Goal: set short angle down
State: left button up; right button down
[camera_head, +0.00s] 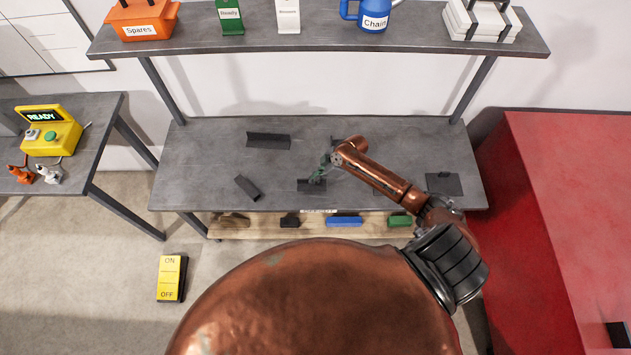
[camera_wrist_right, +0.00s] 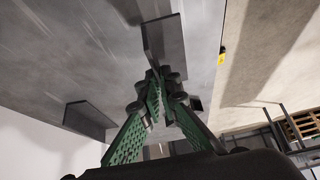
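The short angle (camera_head: 312,186) is a small dark grey bent piece near the front middle of the grey workbench (camera_head: 385,150). My right gripper (camera_head: 319,172), with green fingers, reaches down to it from the right. In the right wrist view the fingers (camera_wrist_right: 157,82) come together at the near edge of the short angle (camera_wrist_right: 160,42), and the gripper looks shut on it. The angle lies at or just above the bench top; I cannot tell whether it touches. My left gripper is not in view.
A longer dark angle (camera_head: 268,140) lies behind to the left, a small dark piece (camera_head: 247,187) at front left, and a flat dark plate (camera_head: 444,183) at right. A wooden lower shelf (camera_head: 265,230) holds parts. An upper shelf (camera_head: 320,43) overhangs the back.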

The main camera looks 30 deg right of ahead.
notch_tip(320, 180, down, 3)
jog(key=shift+w+d+f, duration=0.15)
jog(key=shift+f, duration=0.05)
jog(key=c, duration=2.2)
grip_release()
jog(key=shift+o, duration=0.2)
jog(key=p+v, duration=0.1)
jog(key=v, duration=1.1)
